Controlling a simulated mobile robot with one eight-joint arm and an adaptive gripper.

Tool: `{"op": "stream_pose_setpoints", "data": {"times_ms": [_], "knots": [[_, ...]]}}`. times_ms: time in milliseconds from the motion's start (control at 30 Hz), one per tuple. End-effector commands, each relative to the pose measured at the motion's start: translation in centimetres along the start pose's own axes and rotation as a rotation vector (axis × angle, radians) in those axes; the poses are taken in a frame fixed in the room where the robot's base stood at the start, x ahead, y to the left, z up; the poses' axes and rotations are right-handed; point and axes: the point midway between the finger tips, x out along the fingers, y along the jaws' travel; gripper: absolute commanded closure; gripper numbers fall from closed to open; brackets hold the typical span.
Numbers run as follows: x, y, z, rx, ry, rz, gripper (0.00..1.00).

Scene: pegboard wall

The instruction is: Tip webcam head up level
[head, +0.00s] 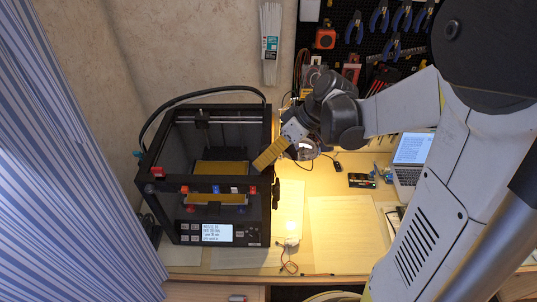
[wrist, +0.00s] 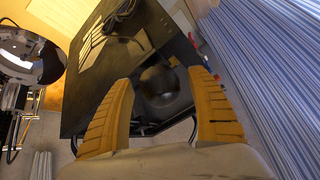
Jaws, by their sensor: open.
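My gripper (head: 263,161) is beside the upper right side of the black 3D printer in the head view, its yellow fingers pointing down and left. In the wrist view my gripper (wrist: 161,79) is open, with its two ribbed yellow fingers well apart. A dark rounded thing (wrist: 162,88) shows between the fingers, in front of the printer's dark panel; it may be the webcam head, but I cannot tell for sure. No contact with either finger is clear. Its tilt cannot be read. In the head view I cannot make out the webcam.
The printer (head: 184,226) stands on the lit wooden desk (head: 335,205). A round lamp (head: 307,151) is close right of my gripper. A laptop (head: 412,150) stands farther right. Tools hang on the black pegboard (head: 343,22). A striped curtain (head: 70,170) is at left.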

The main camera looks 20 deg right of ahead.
Motion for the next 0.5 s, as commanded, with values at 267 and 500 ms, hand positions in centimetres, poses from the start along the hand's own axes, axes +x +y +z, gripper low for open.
{"op": "stream_pose_setpoints", "data": {"times_ms": [267,500], "knots": [[-3.7,0.1,0.0,0.003,0.001,0.002,0.32],[-9.0,0.0,0.1,0.003,0.000,0.001,0.32]]}}
